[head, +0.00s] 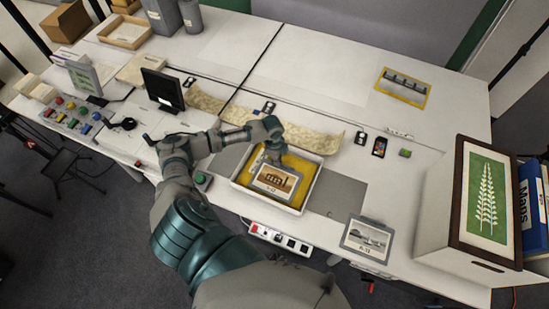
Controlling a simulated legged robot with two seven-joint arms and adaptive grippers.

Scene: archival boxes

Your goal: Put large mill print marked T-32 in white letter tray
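A grey-framed print with a brown mill-like picture (274,181) is inside the white letter tray (304,190), over a yellow surface. Its small label looks like T-32 but is hard to read. My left gripper (271,158) comes down from above and meets the print's upper edge. The fingers are small and partly hidden, so I cannot tell whether they grip it or only touch it. My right gripper is not in view.
Another grey-framed print (367,240) lies at the front edge, right of the tray. A white box with a fern picture (482,195) stands far right. A curled paper strip (300,137) runs behind the tray. A black screen (162,89) stands left. The back tabletop is mostly clear.

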